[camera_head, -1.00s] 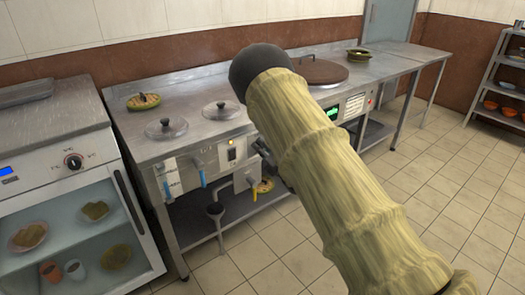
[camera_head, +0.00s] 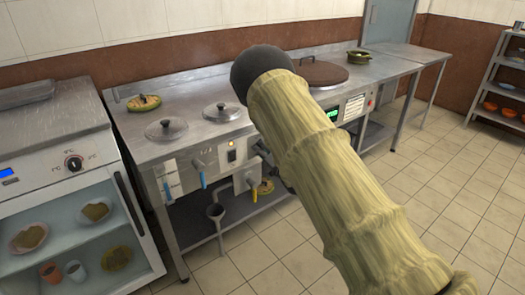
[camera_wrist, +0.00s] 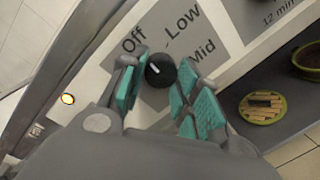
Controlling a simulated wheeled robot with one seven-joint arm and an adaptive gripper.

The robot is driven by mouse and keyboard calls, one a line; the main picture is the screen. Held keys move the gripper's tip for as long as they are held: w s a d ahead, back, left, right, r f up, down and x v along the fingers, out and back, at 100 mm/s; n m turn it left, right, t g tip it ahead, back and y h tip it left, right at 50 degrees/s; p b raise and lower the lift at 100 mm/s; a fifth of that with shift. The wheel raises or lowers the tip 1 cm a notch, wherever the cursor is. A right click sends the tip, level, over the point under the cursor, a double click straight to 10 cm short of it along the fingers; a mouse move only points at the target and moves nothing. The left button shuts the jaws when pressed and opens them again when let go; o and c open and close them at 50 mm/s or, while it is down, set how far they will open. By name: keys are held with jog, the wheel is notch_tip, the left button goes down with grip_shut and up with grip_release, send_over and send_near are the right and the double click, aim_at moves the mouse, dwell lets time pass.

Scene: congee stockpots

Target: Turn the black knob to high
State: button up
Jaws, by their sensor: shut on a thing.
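The black knob (camera_wrist: 160,70) shows in the wrist view on a grey panel printed Off, Low and Mid. It has a short white mark on its face. I cannot tell exactly which label the mark points to, and no High label is visible. My gripper (camera_wrist: 164,66) is shut on the knob, with one teal-padded finger on each side. In the head view my arm covers most of the gripper and the knob, against the front of the steel counter (camera_head: 150,150).
Two round lids (camera_head: 166,129) sit on the counter, with a larger brown lid (camera_head: 322,73) farther right. Blue and yellow tap handles stick out below the panel. The tiled floor (camera_head: 440,200) at right is clear.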

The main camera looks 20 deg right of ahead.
jog(key=m+p, duration=0.2)
jog(key=m, duration=0.2)
jog(key=shift+r+g, duration=0.2)
jog(key=shift+g, duration=0.1)
jog(key=shift+w+d+f+m+g+y+p, duration=0.15)
jog(key=shift+m+y+p, duration=0.55)
jog(key=shift+m, duration=4.15)
jog(key=shift+s+d+r+m+g+y+p, duration=0.15)
jog(key=shift+m+y+p, duration=0.5)
jog(key=shift+m, duration=4.15)
jog(key=shift+w+d+f+m+y+p, duration=0.25)
jog(key=shift+m+p, duration=0.75)
jog(key=shift+m, duration=3.85)
jog(key=shift+s+a+r, duration=0.1)
jog(key=shift+s, duration=0.05)
jog(key=o, duration=1)
jog(key=shift+s, duration=0.1)
